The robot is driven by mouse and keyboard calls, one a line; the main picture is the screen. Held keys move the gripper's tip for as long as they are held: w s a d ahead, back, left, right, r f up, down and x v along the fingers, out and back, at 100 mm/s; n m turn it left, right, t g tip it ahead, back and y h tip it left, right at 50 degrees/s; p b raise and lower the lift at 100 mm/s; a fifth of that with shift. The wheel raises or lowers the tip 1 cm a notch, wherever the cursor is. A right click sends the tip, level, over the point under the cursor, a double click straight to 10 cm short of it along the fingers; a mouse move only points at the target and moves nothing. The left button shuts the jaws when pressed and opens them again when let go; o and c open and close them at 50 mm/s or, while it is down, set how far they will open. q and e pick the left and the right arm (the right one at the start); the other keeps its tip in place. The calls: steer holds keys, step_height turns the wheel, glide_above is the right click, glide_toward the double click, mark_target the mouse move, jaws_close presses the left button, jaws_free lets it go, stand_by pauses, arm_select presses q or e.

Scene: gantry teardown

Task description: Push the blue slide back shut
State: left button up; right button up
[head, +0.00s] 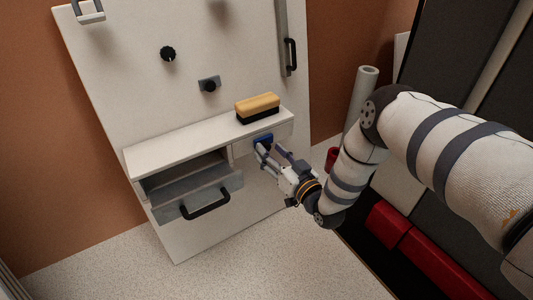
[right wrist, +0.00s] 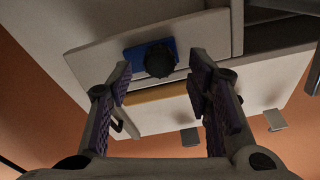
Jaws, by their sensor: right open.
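The blue slide (head: 262,138) is on the front of the white shelf unit, right of the open drawer. It also shows in the right wrist view as a blue plate (right wrist: 133,57) with a round black knob (right wrist: 159,60) on it. My right gripper (head: 271,151) is open, with its fingers pointing at the slide. In the right wrist view the open fingers (right wrist: 160,76) are on either side of the knob's line, with nothing held between them. I cannot tell whether they touch the slide. My left gripper is not in view.
A grey drawer (head: 180,189) with a black handle (head: 206,205) stands open on the left. A yellow and black brush (head: 257,107) lies on the shelf top (head: 185,141). Knobs and a handled strip (head: 283,45) are on the panel above. Red blocks (head: 440,262) lie at right.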

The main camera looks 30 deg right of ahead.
steer(key=shift+w, duration=1.15)
jaws_close()
steer(key=shift+a, duration=2.2)
steer(key=shift+s, duration=0.1)
steer(key=shift+a, duration=0.1)
jaws_free()
steer(key=shift+s, duration=0.1)
